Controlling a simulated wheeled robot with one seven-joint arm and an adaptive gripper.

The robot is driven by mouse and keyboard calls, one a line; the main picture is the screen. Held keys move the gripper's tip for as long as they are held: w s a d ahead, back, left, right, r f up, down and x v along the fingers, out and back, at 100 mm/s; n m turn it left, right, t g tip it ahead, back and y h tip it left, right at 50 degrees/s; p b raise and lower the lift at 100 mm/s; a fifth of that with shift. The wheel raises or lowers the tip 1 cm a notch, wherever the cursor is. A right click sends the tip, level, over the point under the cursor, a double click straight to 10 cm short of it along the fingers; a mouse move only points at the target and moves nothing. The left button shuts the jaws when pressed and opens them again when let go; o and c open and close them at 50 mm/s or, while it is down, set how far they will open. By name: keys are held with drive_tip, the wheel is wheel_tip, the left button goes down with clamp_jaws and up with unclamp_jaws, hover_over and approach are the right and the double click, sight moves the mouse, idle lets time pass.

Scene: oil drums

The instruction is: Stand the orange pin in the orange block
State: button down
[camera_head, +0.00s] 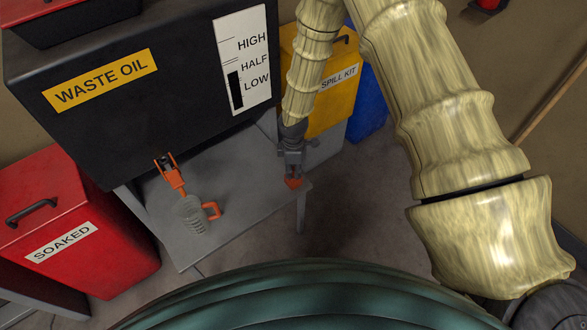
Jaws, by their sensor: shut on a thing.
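My gripper (292,158) points down over the right corner of the grey table. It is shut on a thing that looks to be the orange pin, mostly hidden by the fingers. A small orange piece (293,183), which looks like the orange block, shows right below the fingertips at the table's corner. I cannot tell where pin and block part, or whether the pin is inside the block.
A black waste oil tank (130,130) stands behind. A red soaked bin (60,200) is left, a yellow spill kit box (345,95) behind right.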

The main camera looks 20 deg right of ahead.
drive_tip(key=shift+f, duration=0.45)
drive_tip(key=c, duration=1.3)
unclamp_jaws()
drive_tip(key=shift+o, duration=0.2)
wheel_tip(320, 180, up, 12)
drive_tip(key=s+a+f+m+y+p, duration=0.1)
drive_tip(key=s+f+m, duration=0.15)
drive_tip(key=s, duration=0.25)
drive_tip(key=s+a+f+m+p, duration=0.1)
drive_tip(key=s+f+p, duration=0.15)
drive_tip(key=s, duration=0.25)
drive_tip(key=s+d+f+m+p, duration=0.1)
drive_tip(key=s+m, duration=0.4)
drive_tip(key=s, duration=0.8)
drive_tip(key=s+d+f+m+h+p, duration=0.1)
drive_tip(key=s+m, duration=0.5)
drive_tip(key=s, duration=0.7)
drive_tip(key=d+f+p, duration=0.1)
drive_tip(key=d+p, duration=0.1)
drive_tip(key=d, duration=0.1)
drive_tip(key=shift+s+d, duration=0.15)
drive_tip(key=shift+d, duration=0.05)
